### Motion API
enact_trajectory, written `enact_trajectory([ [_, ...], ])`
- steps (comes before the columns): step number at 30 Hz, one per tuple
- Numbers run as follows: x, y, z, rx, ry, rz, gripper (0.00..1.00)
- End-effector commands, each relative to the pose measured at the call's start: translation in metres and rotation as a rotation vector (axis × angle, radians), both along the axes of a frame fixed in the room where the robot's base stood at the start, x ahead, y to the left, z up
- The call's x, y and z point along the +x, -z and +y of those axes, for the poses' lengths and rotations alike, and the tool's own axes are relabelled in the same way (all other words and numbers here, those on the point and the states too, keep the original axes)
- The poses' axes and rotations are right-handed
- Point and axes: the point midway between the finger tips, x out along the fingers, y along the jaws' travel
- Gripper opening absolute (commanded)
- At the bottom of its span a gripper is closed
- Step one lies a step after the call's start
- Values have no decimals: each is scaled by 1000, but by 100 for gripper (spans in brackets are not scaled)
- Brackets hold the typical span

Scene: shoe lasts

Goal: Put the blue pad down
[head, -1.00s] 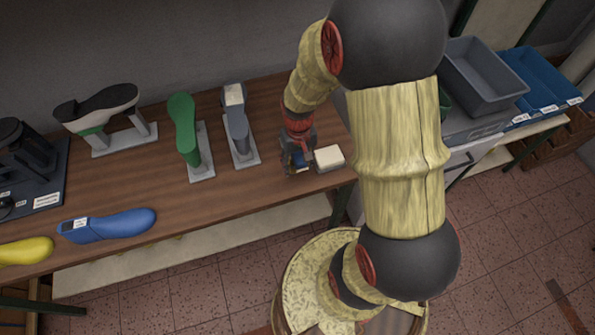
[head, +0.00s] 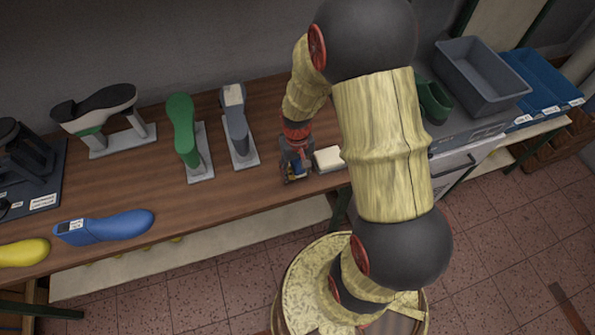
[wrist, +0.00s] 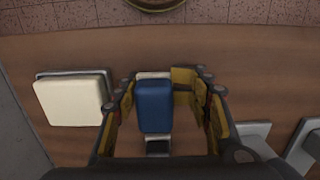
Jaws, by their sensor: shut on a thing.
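The blue pad (wrist: 154,106) is between the yellow-lined fingers of my gripper (wrist: 158,82) in the wrist view. A cream strip shows at its far edge and a small grey piece at its near edge. In the head view my gripper (head: 297,172) is low over the front right of the wooden table (head: 240,196), with a bit of the blue pad (head: 295,169) showing. Whether the pad touches the table cannot be told. A cream block (head: 328,159) on a dark base lies just right of my gripper, and it also shows at left in the wrist view (wrist: 70,101).
Left of my gripper stand a grey last (head: 236,125) and a green last (head: 185,130) on grey stands. A blue last (head: 104,227) lies along the front edge. Grey (head: 482,75) and blue (head: 540,82) bins are at right. Bare table lies in front of the stands.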

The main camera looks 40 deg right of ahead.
Motion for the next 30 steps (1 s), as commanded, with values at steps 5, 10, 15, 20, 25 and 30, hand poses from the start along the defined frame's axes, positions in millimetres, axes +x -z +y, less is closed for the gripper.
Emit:
enact_trajectory([
  [5,0,6,0,0,0,0,1],
  [10,0,6,0,0,0,0,44],
  [15,0,5,0,0,0,0,54],
  [20,0,5,0,0,0,0,63],
  [25,0,5,0,0,0,0,64],
  [30,0,3,0,0,0,0,64],
])
